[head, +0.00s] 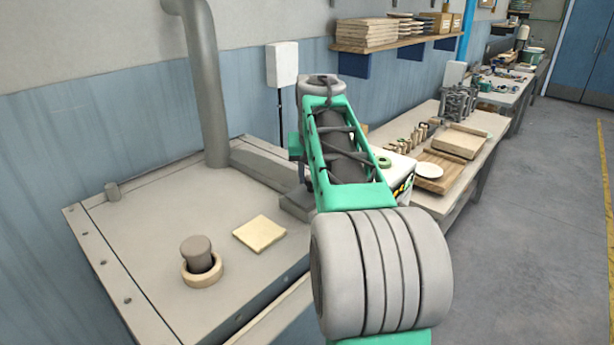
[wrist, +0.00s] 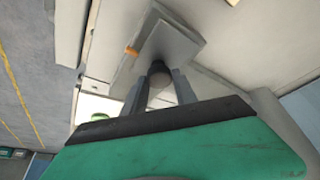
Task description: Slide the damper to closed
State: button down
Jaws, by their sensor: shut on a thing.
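In the wrist view my gripper (wrist: 159,82) has its two grey fingers closed around a round grey knob (wrist: 157,68). The knob stands at a flat grey slide piece (wrist: 178,45), which I take to be the damper, with a small orange mark (wrist: 132,50) at its side. In the head view my green arm reaches over the right part of the dryer's top (head: 140,240). There the arm hides the knob and most of my fingers. A grey block (head: 296,208) shows just under the arm, probably part of the damper.
A grey duct pipe (head: 205,90) rises from the dryer's back. A pale square tile (head: 260,233) and a grey plug in a tan ring (head: 202,280) lie on its top. A workbench with boards (head: 455,143) stands to the right. The floor beyond is clear.

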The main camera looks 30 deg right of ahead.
jog(key=shift+a, duration=0.15)
jog(key=c, duration=1.4)
grip_release()
jog(key=o, duration=0.3)
jog(key=shift+a, duration=0.2)
jog(key=shift+o, duration=0.4)
jog(key=shift+d, duration=0.15)
jog(key=v, duration=0.7)
jog(key=shift+s+r+b, duration=0.15)
jog(key=shift+r+b, duration=0.15)
jog(key=shift+r, duration=0.05)
